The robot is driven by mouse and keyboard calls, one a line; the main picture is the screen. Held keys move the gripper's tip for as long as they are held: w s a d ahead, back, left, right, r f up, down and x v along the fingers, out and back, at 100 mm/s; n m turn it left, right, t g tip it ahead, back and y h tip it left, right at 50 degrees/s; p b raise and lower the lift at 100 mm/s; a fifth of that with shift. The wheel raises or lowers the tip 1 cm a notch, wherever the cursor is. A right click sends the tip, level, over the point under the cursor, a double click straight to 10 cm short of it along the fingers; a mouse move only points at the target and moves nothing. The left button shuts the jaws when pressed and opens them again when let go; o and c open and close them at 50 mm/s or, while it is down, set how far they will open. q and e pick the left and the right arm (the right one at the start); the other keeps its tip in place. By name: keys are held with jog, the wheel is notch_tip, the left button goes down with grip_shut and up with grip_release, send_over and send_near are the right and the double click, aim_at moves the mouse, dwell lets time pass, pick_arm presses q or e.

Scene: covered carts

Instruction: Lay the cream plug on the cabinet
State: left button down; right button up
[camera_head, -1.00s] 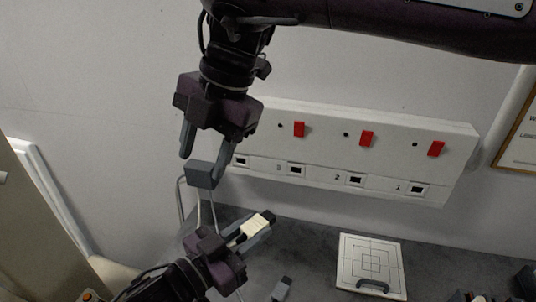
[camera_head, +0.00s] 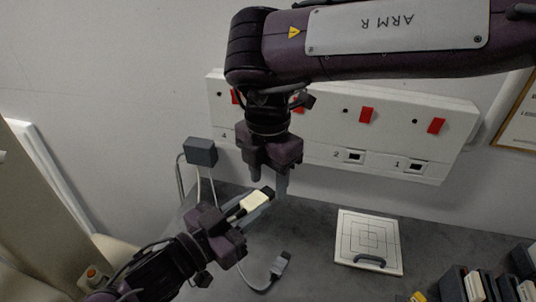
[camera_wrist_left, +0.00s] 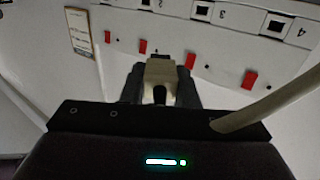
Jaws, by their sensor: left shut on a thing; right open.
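The cream plug (camera_head: 255,200) is held in my left gripper (camera_head: 262,204), above the dark grey flat top (camera_head: 310,225), which seems to be the cabinet's. In the left wrist view the cream plug (camera_wrist_left: 160,72) sits between the two dark fingers (camera_wrist_left: 160,85), and a cream cable (camera_wrist_left: 265,108) runs at the right. My right gripper (camera_head: 269,184) points down close to the held plug, its fingers partly overlapping it in view. It is open, and I cannot tell whether it touches the plug.
A white panel (camera_head: 385,160) with numbered sockets and red switches is on the wall. A grey box (camera_head: 201,152) with cables stands left. Several dark blocks (camera_head: 454,284) crowd the right.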

jog(key=shift+f, duration=1)
jog(key=c, duration=0.9)
pick_arm(q)
jog(key=c, duration=1.1)
grip_release()
pick_arm(e)
grip_shut()
pick_arm(q)
jog(key=shift+o, duration=0.3)
